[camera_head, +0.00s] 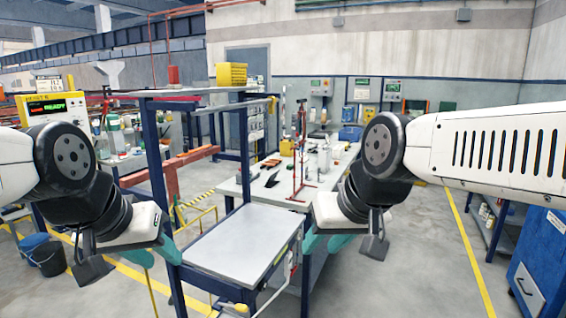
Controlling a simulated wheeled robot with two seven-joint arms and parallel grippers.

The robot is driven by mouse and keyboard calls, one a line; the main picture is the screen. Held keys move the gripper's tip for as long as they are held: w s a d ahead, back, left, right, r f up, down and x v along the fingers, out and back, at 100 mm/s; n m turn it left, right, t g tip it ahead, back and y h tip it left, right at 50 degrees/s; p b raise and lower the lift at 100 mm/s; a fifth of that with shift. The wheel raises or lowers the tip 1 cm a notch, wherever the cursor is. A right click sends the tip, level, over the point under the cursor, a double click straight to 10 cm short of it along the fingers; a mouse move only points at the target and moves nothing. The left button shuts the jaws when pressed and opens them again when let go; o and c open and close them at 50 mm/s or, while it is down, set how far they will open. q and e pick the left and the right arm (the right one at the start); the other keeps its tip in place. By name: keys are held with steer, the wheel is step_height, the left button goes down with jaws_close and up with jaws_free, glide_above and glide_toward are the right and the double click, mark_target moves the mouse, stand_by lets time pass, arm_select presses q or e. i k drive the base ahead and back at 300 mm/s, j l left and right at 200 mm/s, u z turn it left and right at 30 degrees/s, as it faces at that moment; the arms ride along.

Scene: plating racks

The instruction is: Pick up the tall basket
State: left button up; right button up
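My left gripper (154,254) is at the left, in front of the blue frame post, with two teal fingers apart and nothing seen between them. My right gripper (326,244) is right of the grey-topped table, with its teal fingers apart and no held object visible. No clear tall basket can be made out. A slim red upright stand (300,155) rises from the white workbench beyond the grippers; I cannot tell whether it is a basket.
A grey-topped table (240,243) stands between my grippers. Behind it is a white workbench (250,189) with small items. A blue-post shelf frame (156,150) is at left.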

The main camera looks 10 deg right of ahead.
mark_target(324, 154)
steer(key=i+l+u, duration=0.25)
steer(key=l+u, duration=0.15)
steer(key=i+l+u, duration=0.2)
steer(key=l+u, duration=0.2)
steer(key=i+l+u, duration=0.1)
steer(key=l, duration=0.4)
steer(key=i+l+u, duration=0.1)
steer(key=l, duration=0.45)
steer(key=i+l, duration=0.25)
steer(key=l, duration=0.3)
steer(key=i+l+u, duration=0.15)
steer(key=l, duration=0.35)
steer(key=l+u, duration=0.1)
steer(key=l, duration=0.45)
steer(key=i+l, duration=0.1)
steer(key=l, duration=0.4)
steer(key=i+l, duration=0.1)
steer(key=l, duration=0.35)
steer(key=i+l, duration=0.1)
steer(key=l, duration=0.4)
steer(key=i+l, duration=0.15)
steer(key=l, duration=0.3)
